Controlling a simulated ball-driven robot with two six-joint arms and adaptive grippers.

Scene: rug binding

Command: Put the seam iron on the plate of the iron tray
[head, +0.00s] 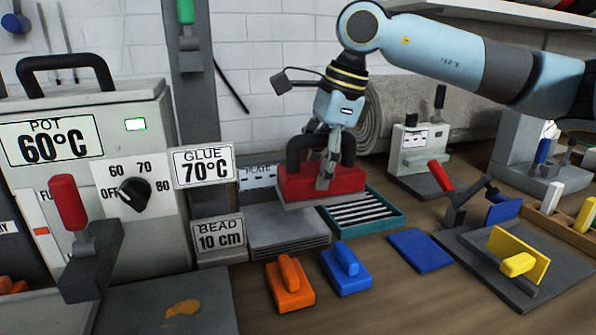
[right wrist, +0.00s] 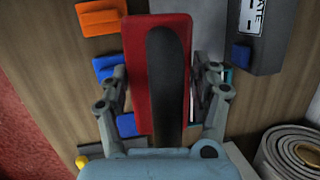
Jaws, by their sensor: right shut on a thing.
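The seam iron (head: 297,186), with a red body and a black handle, is held level in the air by my right gripper (head: 328,172). In the right wrist view the fingers (right wrist: 162,105) are closed on both sides of the iron (right wrist: 137,65). Left of that tray is a flat grey slab (head: 285,239) by a box with a PLATE label (head: 257,177). My left gripper is not in view.
An orange block (head: 290,292) and a blue block (head: 347,275) with handles stand in front. A blue pad (head: 421,251) lies to their right. The pot machine (head: 80,120) stands left. A red-handled clamp (head: 442,180) and a yellow-handled tool (head: 520,262) stand right.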

